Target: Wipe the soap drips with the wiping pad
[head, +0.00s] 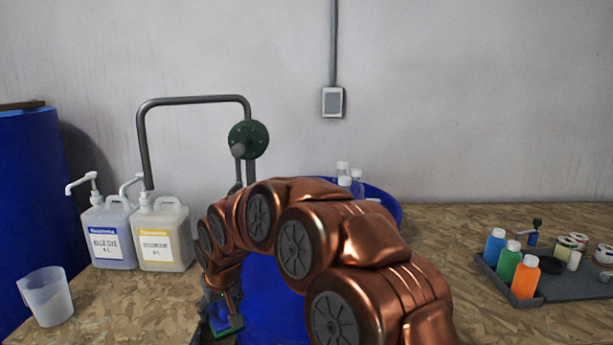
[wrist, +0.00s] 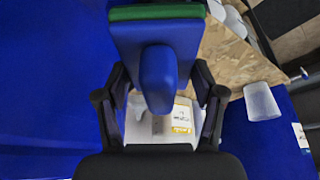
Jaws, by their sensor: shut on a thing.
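The wiping pad (wrist: 155,38) has a blue body with a green layer and a blue grip. My gripper (wrist: 158,88) is shut on that grip in the wrist view. In the head view the pad (head: 228,328) shows low, with its green layer underneath, beside the blue drum (head: 268,300) and right of the left worktop's edge. My gripper (head: 220,304) is partly hidden there by my copper arm. I cannot make out any soap drips in either view.
Two pump jugs, grey-blue (head: 109,236) and yellow-labelled (head: 162,238), and a white beaker (head: 46,296) stand on the left worktop (head: 130,308). Clear bottles (head: 344,178) sit on the drum. A tray (head: 555,290) with colored bottles lies right. Open worktop (head: 490,325) lies before it.

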